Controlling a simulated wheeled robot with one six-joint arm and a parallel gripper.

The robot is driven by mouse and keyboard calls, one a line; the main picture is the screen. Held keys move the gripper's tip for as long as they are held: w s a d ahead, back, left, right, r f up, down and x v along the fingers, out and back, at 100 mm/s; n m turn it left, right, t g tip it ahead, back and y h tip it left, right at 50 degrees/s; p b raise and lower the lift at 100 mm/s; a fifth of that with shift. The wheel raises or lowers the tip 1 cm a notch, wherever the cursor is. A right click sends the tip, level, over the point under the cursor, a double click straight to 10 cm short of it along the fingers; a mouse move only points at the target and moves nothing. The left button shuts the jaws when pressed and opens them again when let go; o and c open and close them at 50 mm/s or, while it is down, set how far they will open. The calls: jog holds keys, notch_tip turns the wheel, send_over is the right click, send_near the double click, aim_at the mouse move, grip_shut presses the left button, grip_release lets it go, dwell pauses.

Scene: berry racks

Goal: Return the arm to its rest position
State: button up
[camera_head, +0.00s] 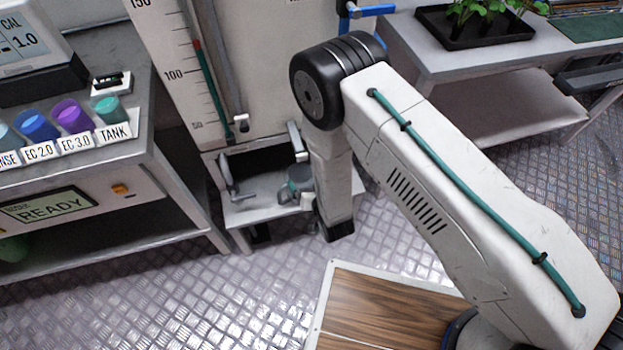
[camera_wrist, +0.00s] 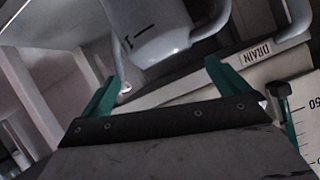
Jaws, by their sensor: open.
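My arm (camera_head: 470,190) reaches from the lower right up to a black elbow joint, then down toward a recess under the tall gauge panel. In the wrist view my gripper (camera_wrist: 162,78) is open, with its two green fingers spread apart and nothing held between them. A pale grey jug-like vessel (camera_wrist: 150,25) with a black mark shows just beyond the fingertips. I cannot tell whether a finger touches it. In the head view the fingers are hard to make out beside the recess.
A bench (camera_head: 135,160) with coloured cups is on the left. A table (camera_head: 470,60) with a plant tray (camera_head: 480,35) is at right. Metal floor (camera_head: 200,290) is clear in front.

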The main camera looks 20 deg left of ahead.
jog(key=s+d+f+n+g+h, duration=0.1)
jog(key=s+d+f+g+h, duration=0.3)
jog(key=s+d+g, duration=0.2)
jog(key=s+d+r+g+h, duration=0.15)
jog(key=d+r, duration=0.35)
jog(key=r, duration=0.6)
jog(key=w+d+r+g+h, duration=0.1)
jog(key=d+r+g, duration=0.3)
jog(key=r, duration=0.7)
jog(key=s+d+r+g+h, duration=0.1)
jog(key=d+r+h, duration=0.1)
jog(key=d+r, duration=0.65)
jog(key=s+d+r+m+t, duration=0.1)
jog(key=s+d+r, duration=0.3)
jog(key=r, duration=0.5)
jog(key=s+d+r+m+t, duration=0.1)
jog(key=s+d+r+m, duration=0.1)
jog(key=s+d+r, duration=0.3)
jog(key=s+d+r+m+t+y, duration=0.1)
jog(key=s+d+r, duration=0.3)
jog(key=d+r, duration=0.4)
notch_tip(320, 180, up, 6)
jog(key=shift+s+f+m+t, duration=0.1)
jog(key=shift+s+m+t, duration=0.25)
jog(key=shift+m, duration=0.15)
